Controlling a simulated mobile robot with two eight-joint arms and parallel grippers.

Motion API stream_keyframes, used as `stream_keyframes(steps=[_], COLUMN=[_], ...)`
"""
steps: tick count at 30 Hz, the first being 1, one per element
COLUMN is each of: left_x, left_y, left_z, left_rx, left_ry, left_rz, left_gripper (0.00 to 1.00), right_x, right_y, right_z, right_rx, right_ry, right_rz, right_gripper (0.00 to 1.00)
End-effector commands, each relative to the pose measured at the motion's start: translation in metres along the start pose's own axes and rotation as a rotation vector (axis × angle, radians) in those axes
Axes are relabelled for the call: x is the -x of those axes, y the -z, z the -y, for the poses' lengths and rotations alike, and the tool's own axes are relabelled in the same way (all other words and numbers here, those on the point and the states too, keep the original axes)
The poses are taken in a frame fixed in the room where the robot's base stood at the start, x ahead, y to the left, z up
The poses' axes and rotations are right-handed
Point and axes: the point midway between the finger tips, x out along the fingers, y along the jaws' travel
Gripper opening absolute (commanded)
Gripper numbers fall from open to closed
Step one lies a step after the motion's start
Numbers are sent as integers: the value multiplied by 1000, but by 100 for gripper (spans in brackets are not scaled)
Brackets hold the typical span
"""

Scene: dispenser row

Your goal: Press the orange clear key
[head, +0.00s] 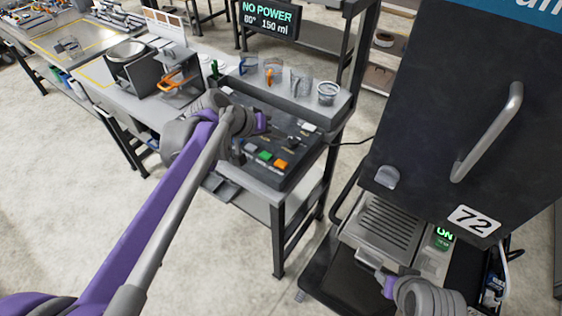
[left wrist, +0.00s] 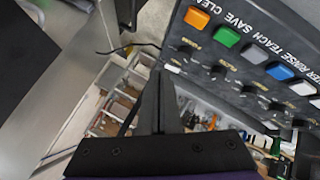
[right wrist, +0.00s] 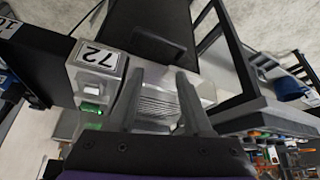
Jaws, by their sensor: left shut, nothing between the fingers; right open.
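The orange clear key (head: 281,164) is at the near right end of a dark sloped key panel (head: 240,118); it also shows at the top of the left wrist view (left wrist: 197,17). The green key (head: 265,155) sits to its left. My left gripper (head: 286,140) reaches over the panel from the left; its fingers (left wrist: 160,82) are shut and empty. They look apart from the orange key, on the knob side of the key row; the exact height cannot be told. My right gripper (head: 378,272) is open and empty at the coffee machine at lower right (right wrist: 155,90).
A shelf with cups (head: 327,92) stands behind the panel, and a display (head: 268,19) reads NO POWER, 80°, 150 ml. The large dark machine (head: 460,110) has a handle and a 72 label; a green ON light shows below. Open floor lies at lower left.

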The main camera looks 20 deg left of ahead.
Motion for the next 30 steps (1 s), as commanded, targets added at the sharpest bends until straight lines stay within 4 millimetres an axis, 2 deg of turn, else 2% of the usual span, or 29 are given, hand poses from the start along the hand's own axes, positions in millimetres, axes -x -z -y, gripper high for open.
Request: stream_keyframes(steps=[3,17,30], left_x=[-1,-6,-45], left_y=[6,0,-29], left_z=[0,4,32], left_rx=[4,4,4], left_ry=[-10,-8,-8], left_rz=[-6,-4,-2], left_gripper=[0,0,0], right_x=[0,-4,-39], right_y=[0,-5,-41], right_z=[0,0,0], right_rx=[0,0,0], right_ry=[0,0,0], right_rz=[0,5,33], right_gripper=[50,50,50])
